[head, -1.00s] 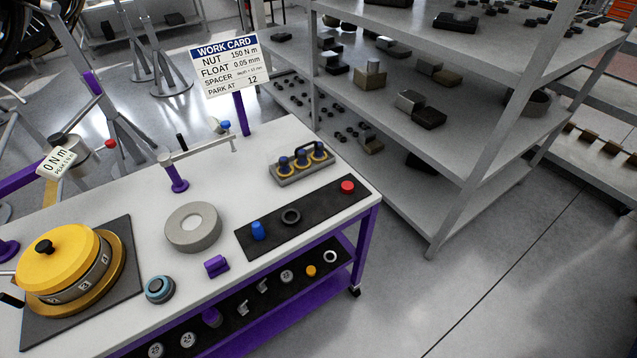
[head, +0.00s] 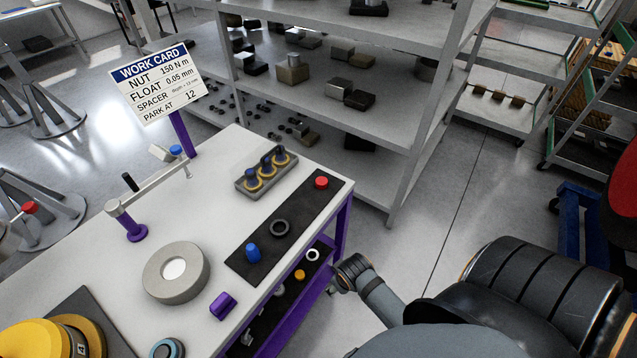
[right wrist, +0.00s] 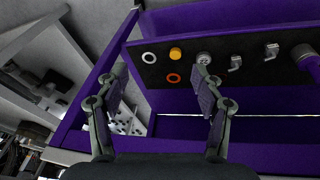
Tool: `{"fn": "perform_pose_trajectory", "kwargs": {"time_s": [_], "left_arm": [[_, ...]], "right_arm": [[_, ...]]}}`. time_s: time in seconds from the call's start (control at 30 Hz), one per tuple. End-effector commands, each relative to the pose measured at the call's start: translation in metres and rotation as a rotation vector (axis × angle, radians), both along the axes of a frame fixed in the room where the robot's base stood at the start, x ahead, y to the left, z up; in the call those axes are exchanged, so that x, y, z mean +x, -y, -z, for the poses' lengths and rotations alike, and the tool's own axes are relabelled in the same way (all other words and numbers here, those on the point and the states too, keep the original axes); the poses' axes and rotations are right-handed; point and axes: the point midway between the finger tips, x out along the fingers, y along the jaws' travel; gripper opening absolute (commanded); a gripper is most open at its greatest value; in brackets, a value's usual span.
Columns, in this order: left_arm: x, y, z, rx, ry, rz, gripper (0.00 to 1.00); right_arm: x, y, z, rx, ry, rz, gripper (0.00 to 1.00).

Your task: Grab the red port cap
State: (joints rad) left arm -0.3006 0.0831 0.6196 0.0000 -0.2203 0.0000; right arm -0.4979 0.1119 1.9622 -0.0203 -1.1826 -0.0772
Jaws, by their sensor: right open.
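A red port cap (head: 321,182) sits upright at the far right end of the black mat (head: 300,203) on the white table top. My right arm comes in from the lower right in the head view and reaches the table's right side, below the top. Its fingers are mostly hidden there by the arm and the table edge. In the right wrist view my right gripper (right wrist: 161,80) is open and empty, with its fingers apart before the purple lower shelf. The red port cap is not in the right wrist view. My left gripper is not in view.
A blue cap (head: 253,253) and a dark ring (head: 280,228) share the mat. A grey holder (head: 264,175) with several pieces stands just left of it. The lower shelf holds an orange cap (right wrist: 175,53) and a white ring (right wrist: 149,58). Grey shelving (head: 330,120) stands behind.

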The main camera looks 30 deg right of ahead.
Motion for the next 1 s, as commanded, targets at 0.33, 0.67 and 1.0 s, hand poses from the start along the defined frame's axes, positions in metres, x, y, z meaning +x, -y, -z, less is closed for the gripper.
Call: {"fn": "perform_pose_trajectory", "kwargs": {"time_s": [0.33,0.67,1.0], "left_arm": [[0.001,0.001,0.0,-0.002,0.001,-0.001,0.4],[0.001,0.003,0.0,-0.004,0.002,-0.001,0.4],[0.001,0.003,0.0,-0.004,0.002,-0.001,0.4]], "right_arm": [[0.067,0.037,-0.12,-0.544,0.124,-0.73,0.68],[0.148,0.073,-0.152,-1.448,-0.155,-1.65,0.68],[0.172,0.074,-0.158,-1.782,-0.383,-1.949,0.68]]}}
